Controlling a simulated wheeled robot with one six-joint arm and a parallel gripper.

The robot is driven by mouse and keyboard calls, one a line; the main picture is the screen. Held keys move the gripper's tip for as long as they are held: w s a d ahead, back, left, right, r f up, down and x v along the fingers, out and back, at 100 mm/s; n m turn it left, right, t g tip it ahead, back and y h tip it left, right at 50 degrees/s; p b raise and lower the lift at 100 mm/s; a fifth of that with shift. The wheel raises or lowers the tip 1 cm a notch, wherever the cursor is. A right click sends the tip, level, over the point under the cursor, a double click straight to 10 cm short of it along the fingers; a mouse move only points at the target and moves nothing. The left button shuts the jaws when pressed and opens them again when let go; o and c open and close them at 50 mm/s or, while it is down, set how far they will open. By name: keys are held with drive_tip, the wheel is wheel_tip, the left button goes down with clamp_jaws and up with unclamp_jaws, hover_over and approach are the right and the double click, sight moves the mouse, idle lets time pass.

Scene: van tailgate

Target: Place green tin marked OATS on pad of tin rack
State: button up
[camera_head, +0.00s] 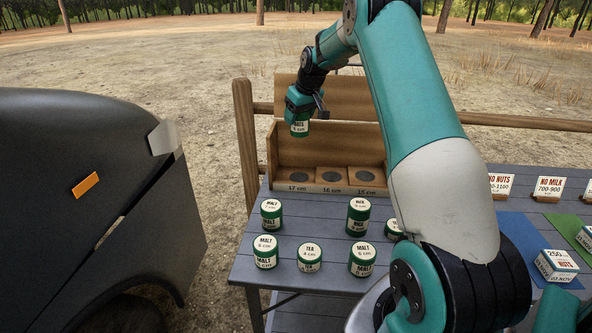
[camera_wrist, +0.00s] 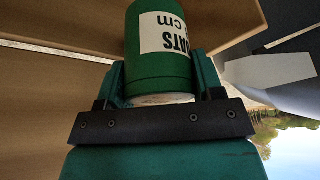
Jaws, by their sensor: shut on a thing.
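My gripper (camera_head: 300,108) is shut on the green OATS tin (camera_head: 299,129) and holds it in the air above the left end of the wooden tin rack (camera_head: 283,148). In the wrist view the OATS tin (camera_wrist: 158,62) sits between the fingers of my gripper (camera_wrist: 163,85), its white label partly readable. The left pad (camera_head: 299,177), middle pad (camera_head: 330,179) and right pad (camera_head: 362,178) look bare. The tin is apart from the pads.
Several green tins stand on the grey table in front of the rack, among them a MALT tin (camera_head: 271,213), a RICE tin (camera_head: 358,217) and a TEA tin (camera_head: 309,257). Signs, including NO MILK (camera_head: 550,186), and a NUTS box (camera_head: 556,264) are at right. A dark van (camera_head: 90,190) is at left.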

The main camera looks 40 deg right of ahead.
wheel_tip(320, 180, down, 16)
drive_tip(key=shift+r+p, duration=0.2)
drive_tip(key=shift+p, duration=0.1)
drive_tip(key=shift+f, duration=0.1)
drive_tip(key=o, duration=1)
drive_tip(key=v, duration=1.2)
drive_tip(key=s+a+r+n+g+y, duration=0.1)
drive_tip(key=s+a+r+n, duration=0.3)
drive_tip(key=a, duration=0.8)
drive_tip(key=s+a+r+m+y, duration=0.15)
drive_tip(key=a+r, duration=0.35)
drive_tip(key=a, duration=0.8)
drive_tip(key=s+a+n+g, duration=0.1)
drive_tip(key=s+a, duration=0.5)
drive_tip(key=s, duration=0.3)
drive_tip(key=s+a+r+n+g+y, duration=0.1)
drive_tip(key=s+a+n, duration=0.1)
drive_tip(key=s+a, duration=0.3)
drive_tip(key=s+a+r+n+g+y, duration=0.1)
drive_tip(key=s+a, duration=0.5)
drive_tip(key=s, duration=0.7)
drive_tip(key=shift+s+a+r+n+g+b, duration=0.2)
drive_tip(key=shift+a+n+g+b, duration=0.15)
drive_tip(key=shift+n, duration=0.3)
